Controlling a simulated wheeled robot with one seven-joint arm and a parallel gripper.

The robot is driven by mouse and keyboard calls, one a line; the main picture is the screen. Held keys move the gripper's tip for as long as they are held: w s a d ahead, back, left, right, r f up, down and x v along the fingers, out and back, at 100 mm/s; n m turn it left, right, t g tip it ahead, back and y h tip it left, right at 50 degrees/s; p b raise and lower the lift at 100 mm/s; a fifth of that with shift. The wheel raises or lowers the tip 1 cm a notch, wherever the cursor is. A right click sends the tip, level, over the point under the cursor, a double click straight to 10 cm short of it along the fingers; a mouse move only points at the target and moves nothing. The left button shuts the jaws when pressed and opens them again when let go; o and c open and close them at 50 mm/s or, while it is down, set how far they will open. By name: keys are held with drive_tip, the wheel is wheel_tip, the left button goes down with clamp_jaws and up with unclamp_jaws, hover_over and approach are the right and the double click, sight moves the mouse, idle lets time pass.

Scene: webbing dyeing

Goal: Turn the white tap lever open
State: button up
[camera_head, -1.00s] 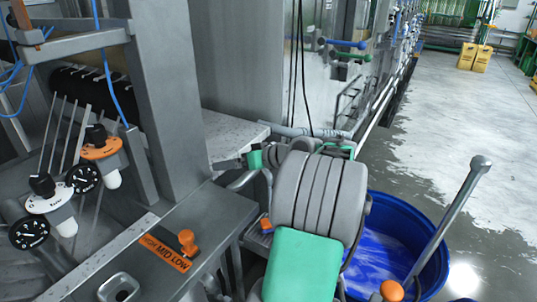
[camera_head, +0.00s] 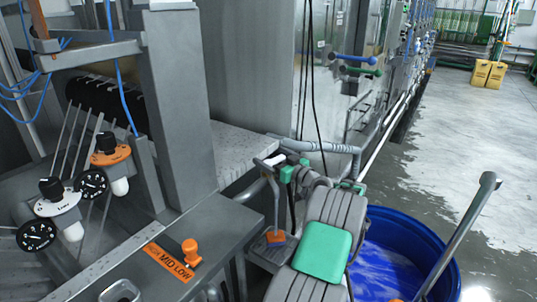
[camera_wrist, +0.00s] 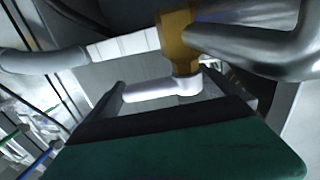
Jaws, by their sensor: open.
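The white tap lever (camera_wrist: 160,90) lies nearly level in the wrist view, joined at its right end to a brass-coloured valve body (camera_wrist: 180,38). My gripper (camera_wrist: 185,92) is open, with one finger to the left of the lever and one to the right. The lever appears between the fingers; I cannot tell whether either touches it. In the head view my gripper (camera_head: 276,162) is small, beside the grey pipe at the machine's corner. My arm partly hides that area, and the lever cannot be made out clearly there.
A grey pipe (camera_head: 325,147) runs along the machine. A bent metal pipe (camera_wrist: 255,45) passes close at the wrist view's right. A blue tub (camera_head: 405,245) stands beside my arm. An orange knob (camera_head: 190,250) sits on the steel ledge. The floor at right is open.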

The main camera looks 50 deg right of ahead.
drive_tip(key=shift+w+d, duration=0.1)
drive_tip(key=shift+w, duration=0.6)
drive_tip(key=shift+c, duration=0.4)
